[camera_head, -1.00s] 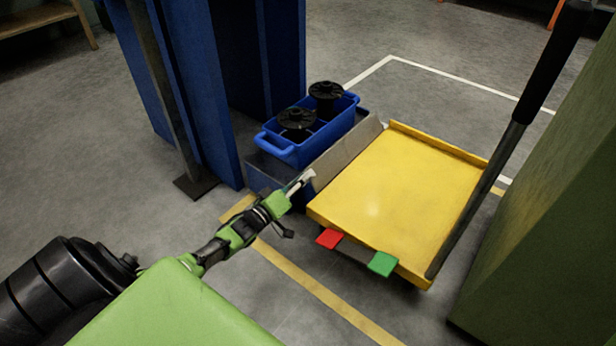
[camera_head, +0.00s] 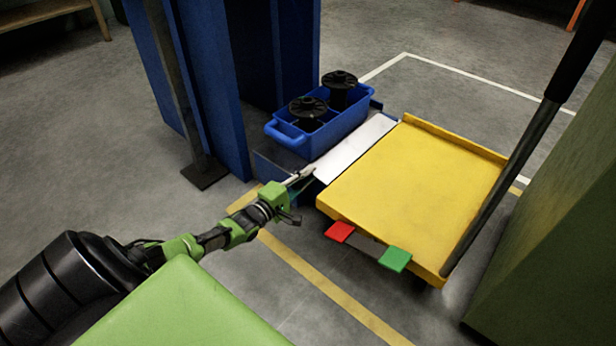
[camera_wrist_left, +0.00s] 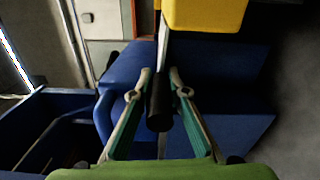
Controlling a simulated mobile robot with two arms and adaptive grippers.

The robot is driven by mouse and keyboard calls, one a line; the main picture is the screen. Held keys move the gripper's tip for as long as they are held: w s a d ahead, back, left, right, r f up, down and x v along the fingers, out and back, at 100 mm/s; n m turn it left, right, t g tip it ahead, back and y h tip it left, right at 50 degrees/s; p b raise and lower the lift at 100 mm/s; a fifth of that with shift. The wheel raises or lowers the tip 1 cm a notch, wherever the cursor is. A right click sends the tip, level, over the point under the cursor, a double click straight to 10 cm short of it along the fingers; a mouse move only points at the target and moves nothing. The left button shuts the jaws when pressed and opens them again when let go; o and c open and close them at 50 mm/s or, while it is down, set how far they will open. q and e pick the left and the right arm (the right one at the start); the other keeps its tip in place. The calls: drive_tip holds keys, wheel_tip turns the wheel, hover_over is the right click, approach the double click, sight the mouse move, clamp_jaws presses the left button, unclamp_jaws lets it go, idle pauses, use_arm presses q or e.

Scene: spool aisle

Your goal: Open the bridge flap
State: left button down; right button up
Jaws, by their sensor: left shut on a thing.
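The bridge flap (camera_head: 352,148) is a pale panel along the left side of the yellow cart deck (camera_head: 415,185), between it and the blue shelf base. It lies close to flat, though its exact tilt is hard to tell. My left gripper (camera_head: 303,176) is at the flap's near end. In the left wrist view, the fingers (camera_wrist_left: 159,78) are shut on a black cylindrical handle (camera_wrist_left: 158,108). The flap shows there only as a thin edge, and the yellow deck (camera_wrist_left: 205,12) is at the top. My right gripper is not in view.
A blue crate (camera_head: 278,130) with two black spools (camera_head: 308,108) stands left of the flap. Blue shelf uprights (camera_head: 215,80) rise behind my left arm. A black cart handle (camera_head: 530,125) and a green block (camera_head: 555,220) are on the right. Red and green tabs (camera_head: 395,259) edge the deck.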

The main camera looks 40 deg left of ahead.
use_arm(q)
drive_tip(key=shift+f+n, duration=0.4)
drive_tip(key=shift+n, duration=0.1)
drive_tip(key=c, duration=1.9)
unclamp_jaws()
drive_tip(key=shift+s, duration=0.15)
drive_tip(key=s, duration=0.7)
drive_tip(key=s+a, duration=0.1)
drive_tip(key=s, duration=0.3)
drive_tip(key=shift+s, duration=0.35)
drive_tip(key=shift+s, duration=0.1)
